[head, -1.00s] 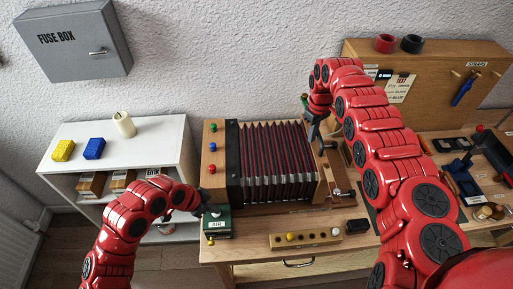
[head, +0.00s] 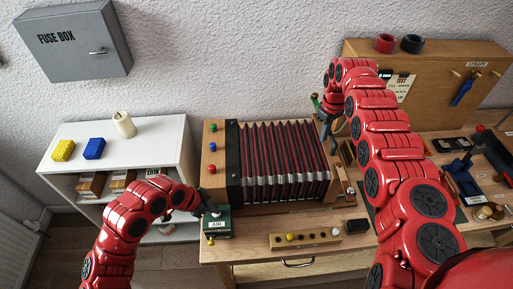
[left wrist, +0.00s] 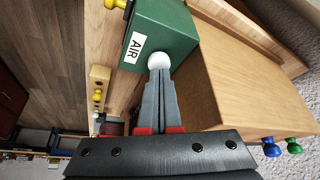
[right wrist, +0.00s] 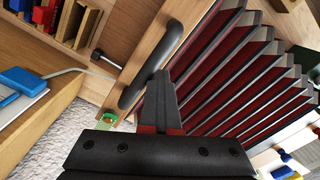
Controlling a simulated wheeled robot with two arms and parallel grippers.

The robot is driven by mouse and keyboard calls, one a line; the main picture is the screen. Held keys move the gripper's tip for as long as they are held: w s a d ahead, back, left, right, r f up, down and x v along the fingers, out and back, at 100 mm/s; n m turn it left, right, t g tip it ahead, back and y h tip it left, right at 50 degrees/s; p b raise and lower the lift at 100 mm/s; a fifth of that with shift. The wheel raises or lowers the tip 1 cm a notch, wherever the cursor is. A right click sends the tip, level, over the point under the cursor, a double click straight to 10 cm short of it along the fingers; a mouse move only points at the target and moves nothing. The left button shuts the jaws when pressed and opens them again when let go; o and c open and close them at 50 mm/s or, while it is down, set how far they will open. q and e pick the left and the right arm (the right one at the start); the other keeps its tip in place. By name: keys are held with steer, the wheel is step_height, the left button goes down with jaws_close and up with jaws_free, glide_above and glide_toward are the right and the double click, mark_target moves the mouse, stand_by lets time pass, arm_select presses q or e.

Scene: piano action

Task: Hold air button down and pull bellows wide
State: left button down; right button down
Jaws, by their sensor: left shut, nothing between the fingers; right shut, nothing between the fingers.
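The bellows (head: 280,158), dark red with pale metal edges, stand stretched on the bench between a wooden left end with coloured knobs (head: 212,152) and a wooden right end (right wrist: 135,62). The green box marked AIR (head: 217,224) sits at the bench's front left; it also shows in the left wrist view (left wrist: 170,25). My left gripper (left wrist: 160,74) is shut and empty, its tips against the white button (left wrist: 159,60) on that box. My right gripper (right wrist: 159,76) is shut and empty, its tips at the black bar handle (right wrist: 150,66) on the right end. Exact contact there is unclear.
A wooden strip with small round pegs (head: 305,239) and a black block (head: 357,226) lie in front of the bellows. A white shelf (head: 150,150) stands left. A wooden STRAPS board (head: 440,75) and tools occupy the right side.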

steer(key=shift+d, duration=1.75)
steer(key=shift+a, duration=1.1)
step_height(320, 180, up, 7)
